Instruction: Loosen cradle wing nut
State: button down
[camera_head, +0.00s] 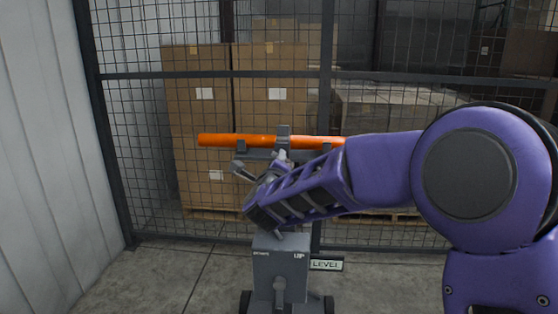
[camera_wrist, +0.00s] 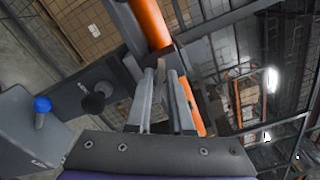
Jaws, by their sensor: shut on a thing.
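An orange tube (camera_head: 235,140) lies level in a grey cradle (camera_head: 283,131) on top of a grey stand; the tube also shows in the wrist view (camera_wrist: 150,22). My gripper (camera_wrist: 162,68) reaches up to the cradle just below the tube. Its two grey fingers are closed on a small grey part at the cradle, which I take to be the wing nut. The fingers hide most of the nut, so its shape is unclear. In the head view my forearm covers the right part of the cradle and some of the tube.
A blue knob (camera_wrist: 41,104) and a black knob (camera_wrist: 95,102) show left of the fingers. A wire mesh fence (camera_head: 145,130) stands behind, with stacked cartons (camera_head: 200,115) beyond. The floor at left is clear.

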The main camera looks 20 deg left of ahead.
jog(key=shift+w+d+f+m+p, duration=0.15)
jog(key=shift+m+p, duration=1.5)
jog(key=shift+m, duration=4.3)
jog(key=shift+s+d+r+m+p, duration=0.1)
jog(key=shift+m+p, duration=1.6)
jog(key=shift+m, duration=4.3)
jog(key=shift+w+d+f+m+p, duration=0.15)
jog(key=shift+m+p, duration=1.5)
jog(key=shift+m, duration=4.3)
jog(key=c, duration=1)
grip_release()
jog(key=shift+s, duration=0.1)
jog(key=shift+o, duration=0.2)
